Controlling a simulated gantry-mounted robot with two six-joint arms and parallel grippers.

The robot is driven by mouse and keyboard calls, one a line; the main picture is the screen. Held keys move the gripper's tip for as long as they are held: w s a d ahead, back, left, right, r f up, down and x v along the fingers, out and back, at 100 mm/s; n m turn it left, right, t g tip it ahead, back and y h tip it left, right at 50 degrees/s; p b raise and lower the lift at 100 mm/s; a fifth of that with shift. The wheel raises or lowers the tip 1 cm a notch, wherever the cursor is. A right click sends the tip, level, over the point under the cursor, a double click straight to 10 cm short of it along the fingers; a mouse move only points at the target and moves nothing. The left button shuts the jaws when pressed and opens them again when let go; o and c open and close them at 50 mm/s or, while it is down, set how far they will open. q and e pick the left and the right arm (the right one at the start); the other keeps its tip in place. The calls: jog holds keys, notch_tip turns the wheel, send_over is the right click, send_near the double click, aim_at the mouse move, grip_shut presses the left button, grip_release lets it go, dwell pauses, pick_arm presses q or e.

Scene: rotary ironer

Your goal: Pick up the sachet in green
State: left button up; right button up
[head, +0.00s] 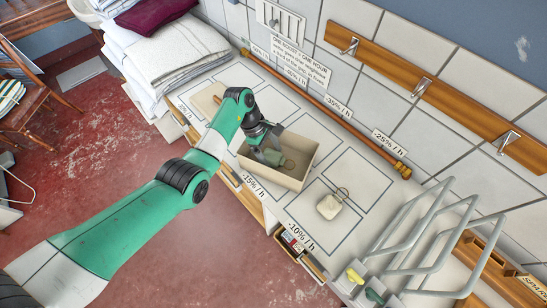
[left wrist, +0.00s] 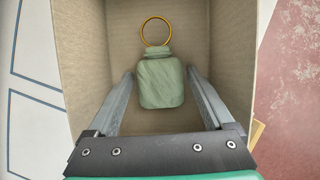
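The green sachet (left wrist: 161,82) is pale green with a brass ring at its top. It lies inside an open beige box (head: 302,177) on the counter, and it also shows in the head view (head: 273,157), partly hidden by my gripper. My left gripper (head: 268,153) reaches down into the box. In the left wrist view its fingers (left wrist: 160,76) stand open on either side of the sachet, with a narrow gap at each side. My right gripper is not in view.
A cream sachet (head: 329,207) with a ring lies on the counter right of the box. Marked empty squares (head: 362,177) surround them. A wire rack (head: 425,235) stands at right, folded linen (head: 175,55) at upper left. The tiled wall with wooden rails runs behind.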

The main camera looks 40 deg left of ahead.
aim_at(272, 156)
pick_arm(q)
jog(key=c, duration=1)
jog(key=shift+r, duration=0.15)
notch_tip(272, 156, up, 10)
jog(key=p, duration=0.1)
